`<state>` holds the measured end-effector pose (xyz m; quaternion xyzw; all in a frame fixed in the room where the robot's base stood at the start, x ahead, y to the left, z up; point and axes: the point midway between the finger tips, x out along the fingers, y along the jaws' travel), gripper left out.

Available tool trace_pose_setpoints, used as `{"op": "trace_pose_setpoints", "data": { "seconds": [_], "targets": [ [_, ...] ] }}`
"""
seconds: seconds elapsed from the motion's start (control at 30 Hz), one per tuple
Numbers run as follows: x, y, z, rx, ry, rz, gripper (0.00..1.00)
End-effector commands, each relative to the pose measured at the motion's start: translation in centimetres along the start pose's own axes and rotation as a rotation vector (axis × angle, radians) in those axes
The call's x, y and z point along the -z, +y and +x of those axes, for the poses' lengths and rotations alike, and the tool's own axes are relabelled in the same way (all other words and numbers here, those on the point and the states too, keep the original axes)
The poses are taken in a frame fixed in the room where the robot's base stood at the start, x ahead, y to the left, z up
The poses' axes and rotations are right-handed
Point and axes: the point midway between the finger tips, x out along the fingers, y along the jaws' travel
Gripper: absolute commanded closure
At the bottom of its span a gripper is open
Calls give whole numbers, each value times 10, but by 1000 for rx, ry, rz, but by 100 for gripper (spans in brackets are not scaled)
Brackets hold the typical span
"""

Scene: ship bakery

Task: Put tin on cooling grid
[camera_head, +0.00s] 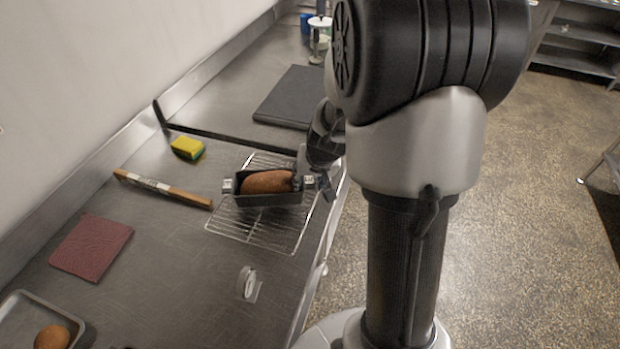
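The dark rectangular tin (262,201) holds a brown loaf (266,182) and has a pale tab at each end. It is upright over the wire cooling grid (255,232), toward its middle; I cannot tell whether it touches the wires or is slightly above them. My gripper (322,184) is at the tin's right end, by the tab there. The fingers are small, dark and partly hidden by my arm, so their opening and any grip on the tab are unclear.
On the steel counter (185,255) lie a yellow-green sponge (187,147), a wooden-handled tool (163,188), a red cloth (91,247), a small clear item (247,283) and a dark board (288,96). A tray (22,305) with a bun is lower left. A wall bounds the left.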

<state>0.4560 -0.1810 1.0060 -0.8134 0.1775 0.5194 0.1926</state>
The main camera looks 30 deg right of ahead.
Motion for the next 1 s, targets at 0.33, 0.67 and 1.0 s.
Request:
{"op": "trace_pose_setpoints", "data": {
  "seconds": [0.33,0.67,1.0],
  "targets": [
    [1,0,-3,0,0,0,56],
    [4,-1,-66,0,5,0,56],
    [2,0,-117,0,1,1,56]
  ]
}}
